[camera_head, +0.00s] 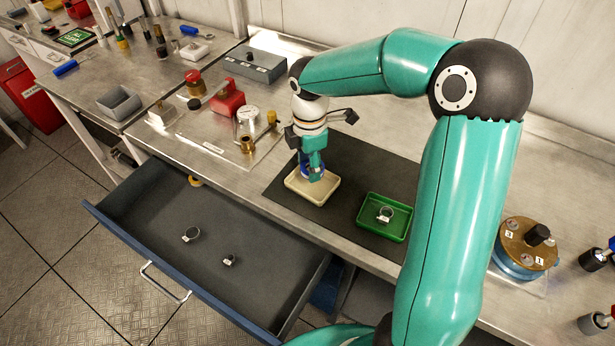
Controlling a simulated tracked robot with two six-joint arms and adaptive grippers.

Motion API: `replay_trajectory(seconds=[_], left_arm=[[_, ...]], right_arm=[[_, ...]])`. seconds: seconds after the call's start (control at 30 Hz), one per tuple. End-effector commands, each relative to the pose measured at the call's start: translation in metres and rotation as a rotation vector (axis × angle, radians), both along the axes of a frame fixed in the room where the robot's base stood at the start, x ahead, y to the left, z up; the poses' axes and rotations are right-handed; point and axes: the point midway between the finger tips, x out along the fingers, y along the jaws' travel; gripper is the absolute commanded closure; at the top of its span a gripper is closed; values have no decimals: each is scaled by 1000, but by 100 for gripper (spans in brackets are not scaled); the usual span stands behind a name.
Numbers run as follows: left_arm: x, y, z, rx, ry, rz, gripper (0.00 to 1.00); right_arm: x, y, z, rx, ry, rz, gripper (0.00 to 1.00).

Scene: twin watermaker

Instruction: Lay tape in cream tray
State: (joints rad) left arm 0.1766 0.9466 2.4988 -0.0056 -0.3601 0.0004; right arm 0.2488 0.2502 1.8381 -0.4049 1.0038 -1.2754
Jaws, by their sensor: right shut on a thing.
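The cream tray (296,187) lies on a dark mat in the middle of the bench. My right gripper (314,174) points down over this tray and is shut on a blue roll, the tape (306,171). The fingers hide part of the tape. I cannot tell whether the tape touches the tray floor. My left gripper is not in view.
A green tray (373,225) holding a ring clamp stands to the right on the dark mat (345,170). An open drawer (165,215) with several small parts juts out below the bench. A plate with red fittings and a gauge (247,121) is to the left.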

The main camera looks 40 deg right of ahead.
Motion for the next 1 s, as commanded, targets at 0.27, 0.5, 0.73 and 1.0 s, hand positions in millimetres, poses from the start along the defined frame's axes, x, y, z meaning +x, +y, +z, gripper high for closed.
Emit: replay_trajectory(seconds=[0.27,0.5,0.73,1.0], left_arm=[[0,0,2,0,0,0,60],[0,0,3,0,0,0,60],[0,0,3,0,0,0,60],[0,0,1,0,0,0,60]], right_arm=[[-1,1,-25,2,3,1,76],[0,0,-49,1,0,0,76],[1,1,-50,1,-1,1,76],[1,1,-51,1,-1,1,42]])
